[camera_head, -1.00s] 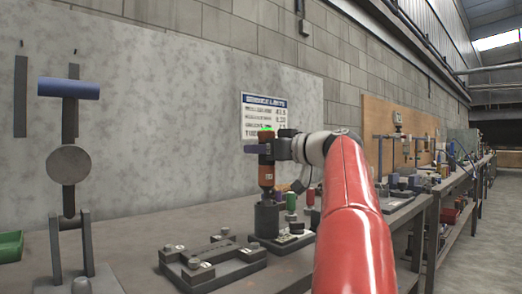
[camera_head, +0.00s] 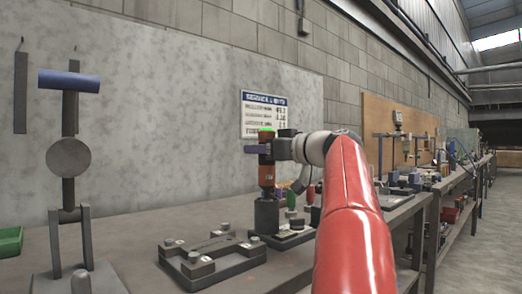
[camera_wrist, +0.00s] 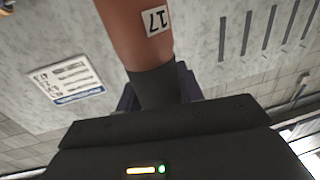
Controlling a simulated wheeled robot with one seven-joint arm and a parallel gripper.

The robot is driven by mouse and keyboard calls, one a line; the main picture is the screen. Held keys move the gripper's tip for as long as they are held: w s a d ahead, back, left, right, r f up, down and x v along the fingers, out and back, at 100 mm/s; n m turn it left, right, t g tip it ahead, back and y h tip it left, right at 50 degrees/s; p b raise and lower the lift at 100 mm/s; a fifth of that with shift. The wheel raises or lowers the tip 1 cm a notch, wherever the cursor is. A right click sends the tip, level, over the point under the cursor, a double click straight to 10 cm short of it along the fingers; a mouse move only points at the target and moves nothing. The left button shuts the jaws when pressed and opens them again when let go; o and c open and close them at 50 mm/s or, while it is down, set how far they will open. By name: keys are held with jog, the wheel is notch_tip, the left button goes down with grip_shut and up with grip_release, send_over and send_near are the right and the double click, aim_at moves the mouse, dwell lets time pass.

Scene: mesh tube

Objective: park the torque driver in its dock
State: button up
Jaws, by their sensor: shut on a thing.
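The torque driver (camera_head: 266,176) is an orange and dark tool with a green light on top. It stands upright in my gripper (camera_head: 265,148), which is shut on its dark upper part. In the wrist view the driver (camera_wrist: 137,32) shows its orange body with a label marked 17, and my gripper (camera_wrist: 158,92) closes around its dark collar. A dark upright cylinder (camera_head: 266,217), which looks like the dock, stands directly below the driver. The driver's narrow lower end is at the cylinder's top; I cannot tell whether it is inside.
A grey fixture plate with bolts (camera_head: 212,262) lies in front on the bench (camera_head: 135,232). A stand with a blue crossbar (camera_head: 69,81) is at left, near a green bin (camera_head: 10,242). Small red and green-topped items stand right behind the cylinder. A notice (camera_head: 264,118) hangs on the wall.

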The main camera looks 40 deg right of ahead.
aim_at(262, 170)
jog(key=shift+f+b, duration=2.45)
jog(key=shift+b, duration=0.15)
dwell(2.1)
jog(key=o, duration=1.1)
jog(key=shift+o, duration=0.3)
jog(key=shift+f, duration=0.1)
jog(key=shift+s, duration=0.1)
jog(key=b+v, duration=0.1)
jog(key=v, duration=0.6)
jog(key=shift+s+d, duration=0.1)
jog(key=shift+s, duration=0.25)
jog(key=shift+s, duration=0.1)
